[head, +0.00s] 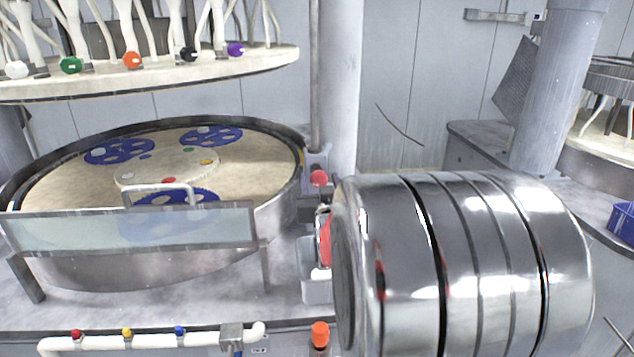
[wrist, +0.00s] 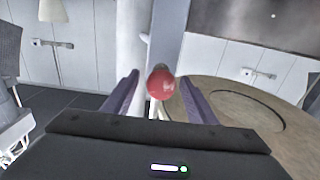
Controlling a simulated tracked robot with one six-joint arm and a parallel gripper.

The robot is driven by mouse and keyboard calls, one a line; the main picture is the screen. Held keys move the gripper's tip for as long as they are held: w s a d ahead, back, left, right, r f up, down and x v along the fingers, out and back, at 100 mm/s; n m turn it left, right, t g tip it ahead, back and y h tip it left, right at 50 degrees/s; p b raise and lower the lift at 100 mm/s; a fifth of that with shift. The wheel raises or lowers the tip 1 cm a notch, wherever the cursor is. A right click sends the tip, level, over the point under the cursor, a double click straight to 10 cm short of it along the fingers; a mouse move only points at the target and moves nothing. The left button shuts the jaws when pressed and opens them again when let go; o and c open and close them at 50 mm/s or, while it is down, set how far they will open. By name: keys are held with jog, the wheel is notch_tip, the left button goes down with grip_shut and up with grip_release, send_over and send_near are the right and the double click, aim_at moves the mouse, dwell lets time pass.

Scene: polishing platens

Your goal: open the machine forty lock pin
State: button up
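The lock pin's red round knob (head: 318,177) shows in the head view on a pale bracket at the foot of a thin upright rod, right of the round platen (head: 60,190). In the wrist view a red knob (wrist: 160,84) on a pale stem stands in line between the two purple fingers of my gripper (wrist: 159,77). The fingers are apart, with a gap on each side of the knob. I cannot tell whether the knob is between the tips or just beyond them. In the head view my large shiny arm link hides my gripper.
A clear guard panel with a handle (head: 130,230) stands before the platen. An upper disc (head: 150,85) with coloured knobs hangs above it. A thick pale column (head: 340,80) rises behind the pin. An orange-capped item (head: 320,335) is at the front edge. A blue basket (head: 622,222) is far right.

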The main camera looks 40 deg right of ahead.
grip_shut()
dwell(0.5)
